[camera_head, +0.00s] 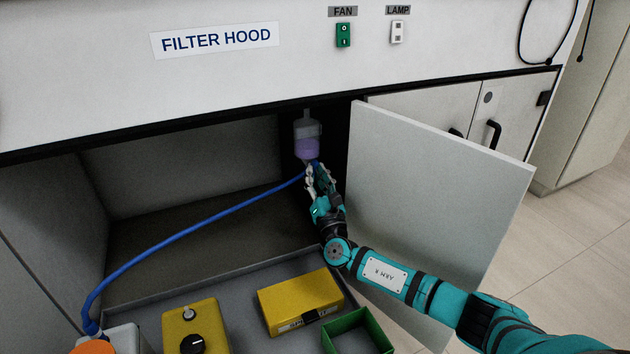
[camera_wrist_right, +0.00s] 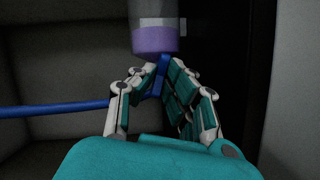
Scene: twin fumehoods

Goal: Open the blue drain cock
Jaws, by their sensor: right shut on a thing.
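The blue drain cock (camera_wrist_right: 163,68) sits just below a clear bottle (camera_head: 306,138) with purple liquid, inside the open cabinet under the hood. My right gripper (camera_head: 318,174) reaches into the cabinet and is shut on the cock. In the right wrist view its fingers (camera_wrist_right: 163,85) stand on both sides of the blue part. They hide much of it, so how far the cock is turned cannot be told. A blue hose (camera_head: 195,226) runs left from near the cock. My left gripper is not in view.
A white cabinet door (camera_head: 435,190) stands open close to my right arm. A grey tray (camera_head: 240,285) in front holds a yellow case (camera_head: 299,297), a yellow box with a black knob (camera_head: 196,328) and a green open box (camera_head: 357,335).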

